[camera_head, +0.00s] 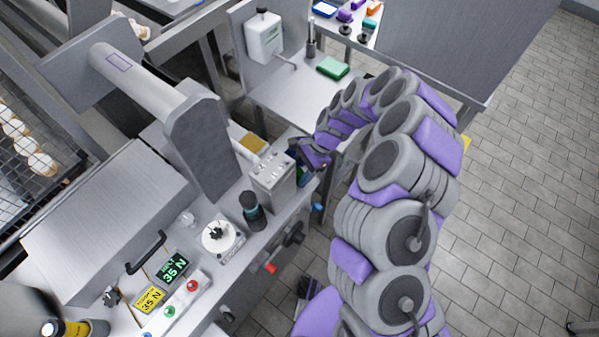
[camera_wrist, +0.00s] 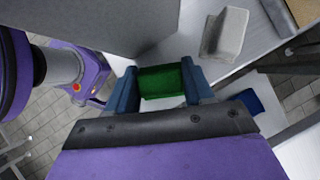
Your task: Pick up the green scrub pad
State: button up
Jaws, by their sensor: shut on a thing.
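In the wrist view, the green scrub pad (camera_wrist: 162,82) sits between the two blue fingers of my gripper (camera_wrist: 163,88), with a finger against each side. My gripper is shut on it. In the head view, my gripper (camera_head: 304,172) is at the right edge of the machine bench, beside a grey metal box. The fingers and the pad between them are small and mostly hidden there by the arm and the box. A separate green block (camera_head: 332,67) lies on the metal side table further back.
The grey box (camera_head: 273,174) and a dark-capped bottle (camera_head: 252,210) stand close to my gripper. A tan pad (camera_head: 253,143) lies behind the box. A white dispenser (camera_head: 264,37) stands at the back. The metal side table (camera_head: 285,97) has free room. Open tiled floor lies right.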

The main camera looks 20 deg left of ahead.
notch_tip(320, 180, up, 28)
jog(key=p, duration=0.6)
jog(key=shift+f, duration=0.1)
